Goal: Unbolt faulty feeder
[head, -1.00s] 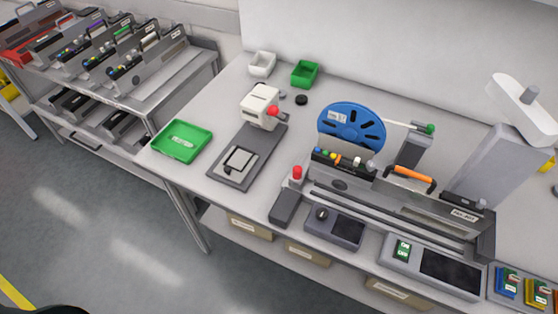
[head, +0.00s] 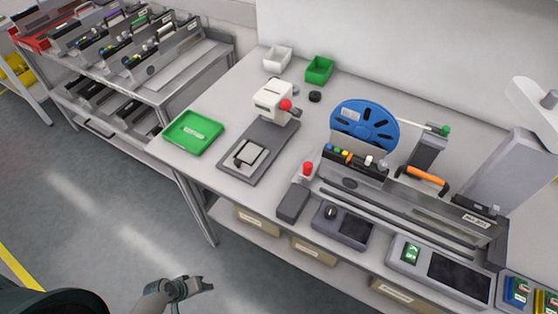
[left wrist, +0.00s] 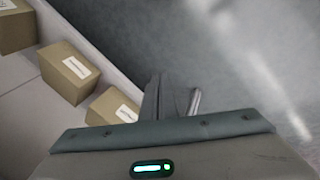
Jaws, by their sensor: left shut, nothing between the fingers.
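The feeder (head: 440,205) sits in the machine on the bench at the right in the head view. It is a long grey body with an orange handle (head: 421,180), a blue reel (head: 365,126) and a row of coloured knobs at its left end. My left gripper (head: 208,286) is low in front of the bench over the floor, far from the feeder. It is shut and empty. The left wrist view shows its fingers (left wrist: 170,100) pointing past the boxes under the bench. My right gripper is out of view.
A green tray (head: 194,133), a white press on a grey base (head: 256,152) and small white and green bins stand left of the feeder. A trolley (head: 185,75) with several feeders stands at the upper left. Cardboard boxes (left wrist: 70,72) sit below the bench. Open floor lies between.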

